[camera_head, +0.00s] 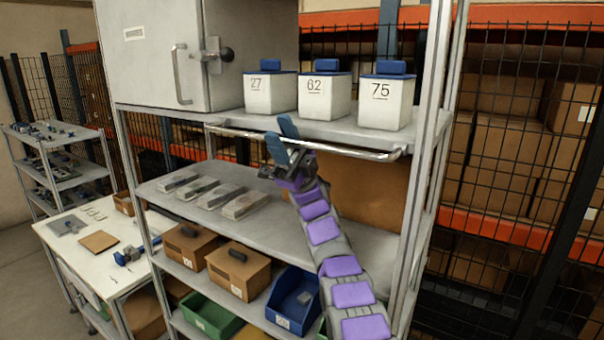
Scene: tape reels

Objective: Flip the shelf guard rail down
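The guard rail (345,150) is a shiny metal bar with bent ends. It runs along the front of the upper shelf (335,131) and appears slightly below that shelf's front edge in the picture. The fingers overlap the middle of the rail in this view. I cannot tell whether they touch it or whether the rail lies between them. My purple and grey arm rises from the lower right and hides part of the middle shelf.
White bins with blue tops, marked 27 (270,95), 62 (324,98) and 75 (385,103), stand behind the rail. A grey cabinet (150,55) is at left. Several grey blocks (208,190) lie on the middle shelf. Brown boxes (238,272) and a blue bin (293,300) are below.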

